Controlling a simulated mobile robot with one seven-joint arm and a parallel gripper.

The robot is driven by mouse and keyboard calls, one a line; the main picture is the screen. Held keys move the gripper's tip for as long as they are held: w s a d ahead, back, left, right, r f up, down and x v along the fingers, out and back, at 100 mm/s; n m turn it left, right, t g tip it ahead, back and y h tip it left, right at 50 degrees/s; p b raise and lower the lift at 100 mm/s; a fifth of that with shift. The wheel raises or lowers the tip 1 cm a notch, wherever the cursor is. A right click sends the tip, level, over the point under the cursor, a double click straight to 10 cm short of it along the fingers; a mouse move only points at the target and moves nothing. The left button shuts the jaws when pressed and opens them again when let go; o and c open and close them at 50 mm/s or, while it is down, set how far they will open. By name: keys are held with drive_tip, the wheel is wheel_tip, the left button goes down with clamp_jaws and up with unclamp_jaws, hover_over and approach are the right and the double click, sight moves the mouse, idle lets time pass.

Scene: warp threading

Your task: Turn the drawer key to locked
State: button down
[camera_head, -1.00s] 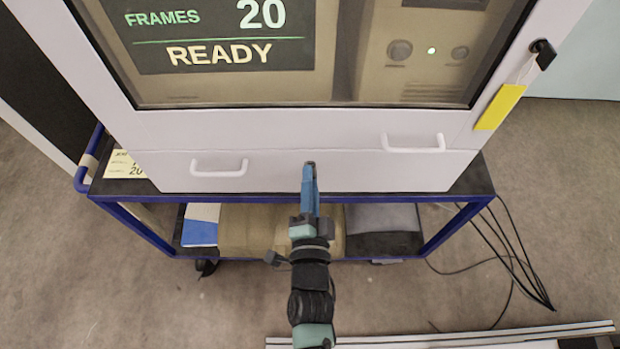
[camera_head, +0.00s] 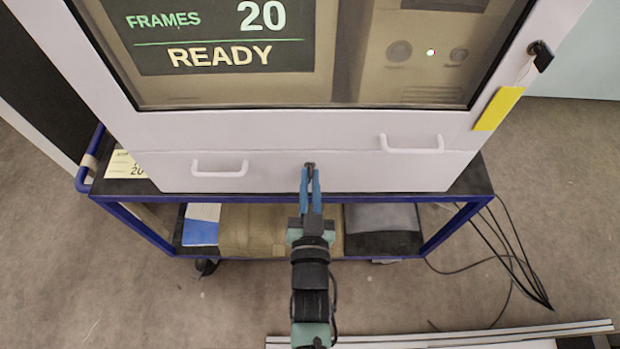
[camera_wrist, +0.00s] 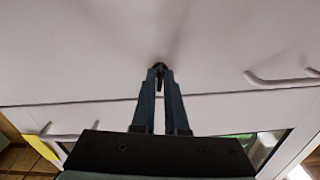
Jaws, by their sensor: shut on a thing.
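The drawer key (camera_head: 309,166) is a small dark piece in the white drawer front (camera_head: 350,170), between the two handles. My gripper (camera_head: 310,178) has blue fingers, pointing straight at the drawer front. Its fingertips are closed in on the key, with one finger on each side. In the wrist view the dark key (camera_wrist: 159,72) shows between the fingertips, and a thin dark part hangs between the fingers. The fingertips hide much of the key, and I cannot read any lock marking.
White handles stand out left (camera_head: 219,168) and upper right (camera_head: 412,143) of the key. A black key (camera_head: 542,56) with a yellow tag (camera_head: 498,108) is at the cabinet's right edge. The cabinet stands on a blue-framed cart (camera_head: 440,235). Cables lie on the floor at right.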

drive_tip(key=shift+n, duration=0.9)
drive_tip(key=c, duration=1)
unclamp_jaws()
drive_tip(key=shift+s, duration=0.1)
drive_tip(key=s, duration=1.2)
drive_tip(key=shift+s, duration=0.4)
